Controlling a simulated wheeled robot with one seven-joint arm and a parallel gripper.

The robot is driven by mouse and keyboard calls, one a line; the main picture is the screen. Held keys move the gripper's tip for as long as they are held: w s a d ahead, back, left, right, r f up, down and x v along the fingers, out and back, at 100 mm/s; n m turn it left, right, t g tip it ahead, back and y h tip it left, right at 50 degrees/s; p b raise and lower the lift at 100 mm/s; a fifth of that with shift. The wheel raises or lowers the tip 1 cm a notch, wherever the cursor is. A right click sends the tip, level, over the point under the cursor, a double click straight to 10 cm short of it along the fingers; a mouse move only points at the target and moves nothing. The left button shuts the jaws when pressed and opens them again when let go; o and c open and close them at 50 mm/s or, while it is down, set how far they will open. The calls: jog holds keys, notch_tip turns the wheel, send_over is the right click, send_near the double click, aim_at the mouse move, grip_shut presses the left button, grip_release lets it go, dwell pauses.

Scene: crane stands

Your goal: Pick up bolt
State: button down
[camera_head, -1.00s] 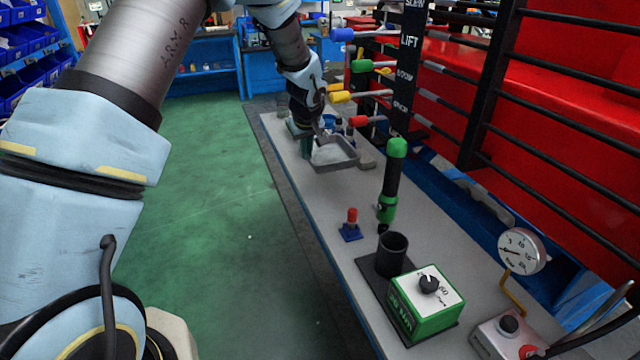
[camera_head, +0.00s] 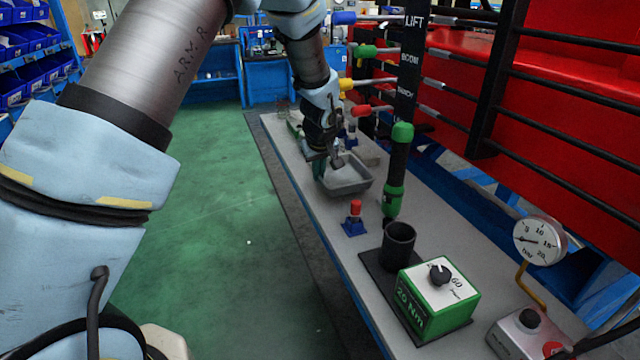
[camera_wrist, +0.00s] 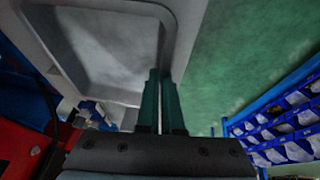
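I cannot make out a bolt in either view. My gripper (camera_head: 322,172) is at the left wall of a shallow grey tray (camera_head: 352,188) over the bench. In the wrist view, the two green fingers (camera_wrist: 161,75) are close together at the wall of the tray (camera_wrist: 178,40), which lies between them. The tray's floor looks bare there. In the head view, my gripper hides part of the tray's inside. I cannot tell whether the tray touches the bench.
The grey bench (camera_head: 310,200) carries a red-topped piece on a blue base (camera_head: 355,213), a green-and-black tool (camera_head: 397,170), a black cup (camera_head: 398,243), a green dial box (camera_head: 438,300) and a gauge (camera_head: 539,242). Coloured levers (camera_head: 362,110) stand behind the tray.

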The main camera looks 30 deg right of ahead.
jog(key=shift+f, duration=1.75)
jog(key=shift+f, duration=0.1)
jog(key=c, duration=1.5)
grip_release()
jog(key=shift+f, duration=0.15)
jog(key=shift+c, duration=0.2)
jog(key=o, duration=0.5)
jog(key=shift+c, duration=0.2)
jog(key=shift+r+p, duration=0.3)
jog(key=b+v, duration=0.1)
jog(key=v, duration=1.1)
jog(key=shift+b, duration=0.4)
